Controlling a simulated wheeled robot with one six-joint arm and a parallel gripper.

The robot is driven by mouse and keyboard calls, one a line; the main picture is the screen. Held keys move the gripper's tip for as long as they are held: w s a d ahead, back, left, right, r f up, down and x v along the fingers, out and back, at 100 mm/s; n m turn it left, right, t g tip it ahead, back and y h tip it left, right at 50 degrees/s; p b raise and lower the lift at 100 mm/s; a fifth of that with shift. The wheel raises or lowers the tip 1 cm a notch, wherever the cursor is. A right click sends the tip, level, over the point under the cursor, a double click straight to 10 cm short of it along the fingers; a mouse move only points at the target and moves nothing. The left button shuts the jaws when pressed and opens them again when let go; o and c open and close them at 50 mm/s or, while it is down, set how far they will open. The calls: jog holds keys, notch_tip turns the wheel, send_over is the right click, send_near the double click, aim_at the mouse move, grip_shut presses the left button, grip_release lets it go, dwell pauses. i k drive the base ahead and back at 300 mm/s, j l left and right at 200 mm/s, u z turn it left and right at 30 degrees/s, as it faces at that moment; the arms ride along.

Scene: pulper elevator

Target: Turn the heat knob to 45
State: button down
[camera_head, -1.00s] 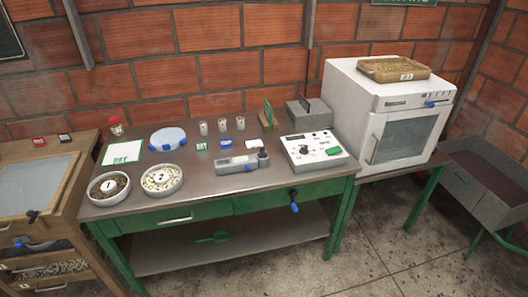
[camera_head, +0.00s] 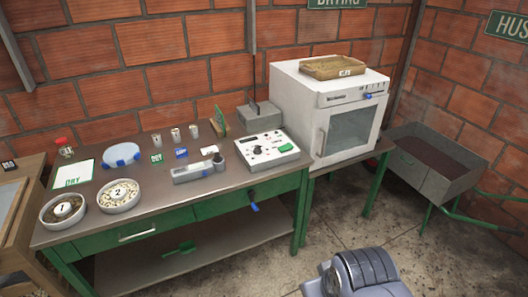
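A white oven (camera_head: 318,117) stands on the right part of the green-framed table, its glass door shut. A small blue knob or handle (camera_head: 369,96) sits on the oven's top front panel, near the right end. A white control box (camera_head: 265,160) on the table to the left of the oven has a black knob (camera_head: 257,150) and a green switch (camera_head: 286,148). No label or number for heat is readable, so I cannot tell which knob is the heat knob or its setting. A grey rounded part of my arm shows at the bottom right; my gripper's fingers are not visible.
The metal worktable (camera_head: 150,205) holds bowls, cups, a scale (camera_head: 198,172) and cards. A tray of beans (camera_head: 332,67) lies on the oven. A grey wheelbarrow-like cart (camera_head: 430,165) stands right of the oven. The concrete floor in front is clear.

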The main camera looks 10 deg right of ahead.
aim_at(256, 151)
jog(key=i+j+z, duration=0.15)
jog(key=i, duration=0.35)
jog(key=i+j+z, duration=0.1)
jog(key=i, duration=0.4)
jog(key=i+j+z, duration=0.15)
jog(key=i, duration=0.3)
jog(key=i+j+z, duration=0.15)
jog(key=i+j, duration=0.15)
jog(key=i, duration=0.2)
